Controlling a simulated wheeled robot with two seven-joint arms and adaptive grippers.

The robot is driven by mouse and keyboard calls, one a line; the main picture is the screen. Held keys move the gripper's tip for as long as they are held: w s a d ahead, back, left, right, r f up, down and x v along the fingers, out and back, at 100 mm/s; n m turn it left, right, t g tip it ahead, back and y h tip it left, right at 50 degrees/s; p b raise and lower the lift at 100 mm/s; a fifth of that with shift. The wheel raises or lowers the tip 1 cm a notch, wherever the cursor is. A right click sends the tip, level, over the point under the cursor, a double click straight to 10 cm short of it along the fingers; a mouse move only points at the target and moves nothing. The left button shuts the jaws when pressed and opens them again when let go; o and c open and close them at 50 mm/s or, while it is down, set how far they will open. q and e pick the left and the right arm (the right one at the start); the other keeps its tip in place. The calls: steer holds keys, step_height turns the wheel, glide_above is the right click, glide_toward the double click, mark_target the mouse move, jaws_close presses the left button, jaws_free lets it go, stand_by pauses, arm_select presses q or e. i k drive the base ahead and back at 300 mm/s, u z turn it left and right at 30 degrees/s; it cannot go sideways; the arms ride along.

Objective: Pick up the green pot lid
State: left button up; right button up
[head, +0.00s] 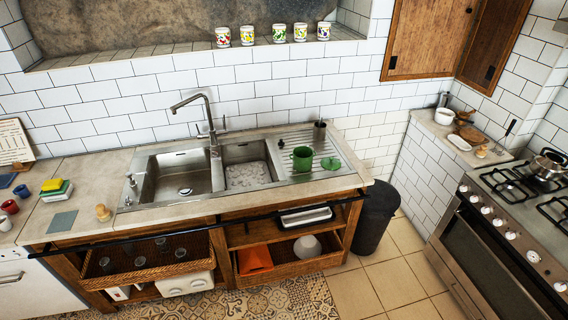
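A flat round green pot lid (331,163) lies on the ribbed drainboard (293,143) at the right end of the sink. A darker green pot (302,160) stands just left of the lid, with a small gap or light contact that I cannot tell apart. Neither of my grippers is in the head view.
A dark cup (319,131) stands behind the lid. The tall tap (210,125) rises behind the two sink basins. Yellow and green sponges (57,190) and a wooden brush (102,212) lie on the left counter. A dark bin (376,218) stands right of the counter; the stove (510,220) is farther right.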

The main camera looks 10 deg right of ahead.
mark_target(329, 162)
steer(key=z, duration=0.65)
steer(key=i, duration=0.65)
steer(key=z, duration=0.8)
steer(key=i, duration=1.5)
steer(key=u, duration=1.3)
steer(key=i, duration=0.6)
steer(key=u, duration=0.6)
